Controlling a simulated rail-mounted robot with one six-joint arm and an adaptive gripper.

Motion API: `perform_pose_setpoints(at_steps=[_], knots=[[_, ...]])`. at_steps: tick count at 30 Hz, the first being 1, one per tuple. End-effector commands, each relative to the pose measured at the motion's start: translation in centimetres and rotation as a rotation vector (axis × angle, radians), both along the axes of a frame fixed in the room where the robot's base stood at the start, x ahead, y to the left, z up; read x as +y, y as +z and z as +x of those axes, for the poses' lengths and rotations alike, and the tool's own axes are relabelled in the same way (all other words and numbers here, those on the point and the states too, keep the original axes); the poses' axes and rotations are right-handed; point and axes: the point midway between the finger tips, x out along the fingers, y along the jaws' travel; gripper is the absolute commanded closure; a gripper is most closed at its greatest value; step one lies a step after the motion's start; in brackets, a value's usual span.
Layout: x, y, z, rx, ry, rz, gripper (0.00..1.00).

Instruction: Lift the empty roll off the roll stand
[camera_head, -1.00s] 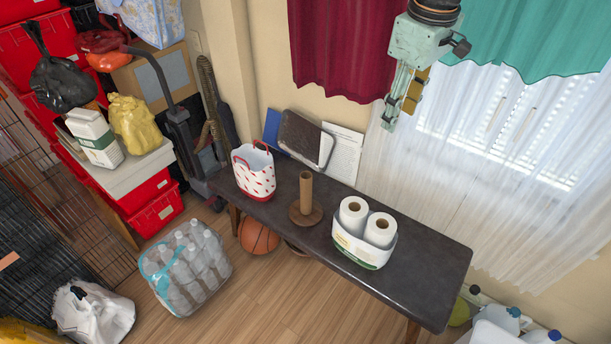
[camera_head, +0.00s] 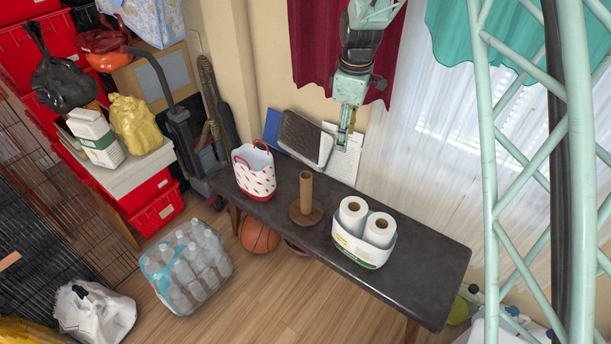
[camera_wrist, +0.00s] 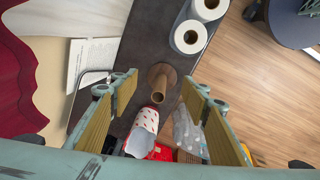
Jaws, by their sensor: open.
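The empty roll (camera_head: 306,192) is a brown cardboard tube standing upright on the round brown wooden roll stand (camera_head: 297,217), on the dark bench. In the wrist view the roll (camera_wrist: 158,95) is seen from above, between the open fingers but farther away, with the stand (camera_wrist: 166,70) behind it. My gripper (camera_head: 344,140) hangs above the back of the bench, up and to the right of the roll, apart from it. In the wrist view my gripper (camera_wrist: 160,110) is open and empty, its tan pads wide apart.
On the bench (camera_head: 425,265), a polka-dot bag (camera_head: 255,175) stands left of the roll and a pack of two full white rolls (camera_head: 363,235) stands close on its right. A dark board (camera_head: 303,137) and a paper sheet (camera_head: 341,155) lean at the wall behind.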

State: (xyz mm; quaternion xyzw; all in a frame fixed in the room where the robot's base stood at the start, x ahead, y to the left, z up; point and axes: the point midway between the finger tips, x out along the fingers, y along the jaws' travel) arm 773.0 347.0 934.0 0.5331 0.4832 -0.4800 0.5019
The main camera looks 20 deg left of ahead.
Motion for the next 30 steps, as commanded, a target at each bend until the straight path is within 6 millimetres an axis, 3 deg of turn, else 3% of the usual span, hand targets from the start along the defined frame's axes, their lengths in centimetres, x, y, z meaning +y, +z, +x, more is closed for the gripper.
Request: perform_pose_setpoints(at_steps=[18,30], knots=[[8.5,-13.8,1.6,0.040,0.278,-0.033,0.58],[12.4,-21.6,1.2,0.058,0.425,-0.047,0.58]])
